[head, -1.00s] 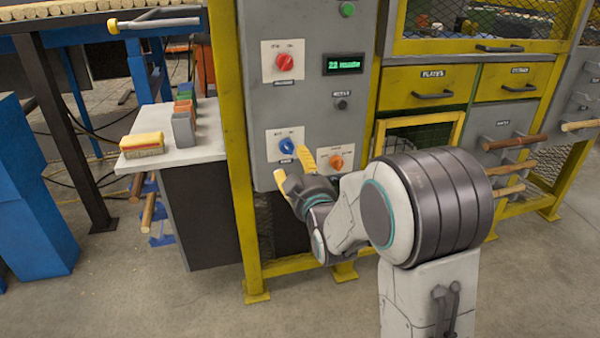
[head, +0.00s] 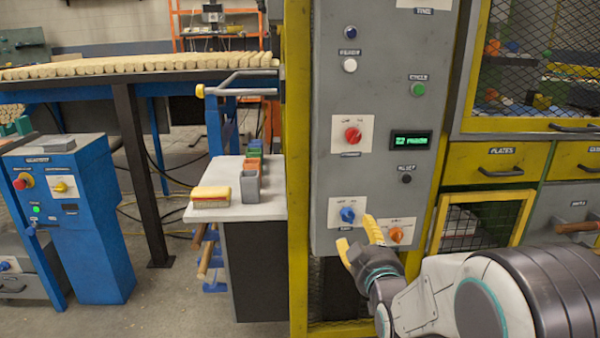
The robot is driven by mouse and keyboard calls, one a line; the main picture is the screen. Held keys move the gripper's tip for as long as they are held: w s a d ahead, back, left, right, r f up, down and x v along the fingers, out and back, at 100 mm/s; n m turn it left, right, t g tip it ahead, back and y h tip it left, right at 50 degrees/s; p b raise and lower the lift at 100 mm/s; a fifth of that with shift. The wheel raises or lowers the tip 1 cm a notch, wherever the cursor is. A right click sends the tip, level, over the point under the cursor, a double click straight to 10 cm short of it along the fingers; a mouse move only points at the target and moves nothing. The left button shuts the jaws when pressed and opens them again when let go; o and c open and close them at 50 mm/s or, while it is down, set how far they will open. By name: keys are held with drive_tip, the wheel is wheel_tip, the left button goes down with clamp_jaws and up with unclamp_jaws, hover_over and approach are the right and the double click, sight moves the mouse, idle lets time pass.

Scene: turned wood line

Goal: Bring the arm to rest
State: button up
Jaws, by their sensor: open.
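My gripper (head: 357,241) has yellow fingers and is open and empty. It is in front of the lower part of the grey control panel (head: 378,110). Its fingertips are close to the blue knob (head: 347,214) and the orange knob (head: 396,234) on their pale plates; whether they touch either cannot be told. My arm reaches in from the lower right and is bent at the elbow.
The panel also carries a red knob (head: 353,135), a green button (head: 418,89) and a lit green display (head: 410,141). A yellow post (head: 298,180) stands left of it. A small table (head: 240,212) holds a sponge-like block (head: 211,197).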

drive_tip(key=s+r+m+g+p, duration=0.3)
drive_tip(key=s+r+g+p, duration=1)
drive_tip(key=s+r+p, duration=1.8)
drive_tip(key=shift+s+g+p, duration=0.3)
drive_tip(key=shift+s+p, duration=0.25)
drive_tip(key=shift+p, duration=2.65)
drive_tip(key=shift+r, duration=0.1)
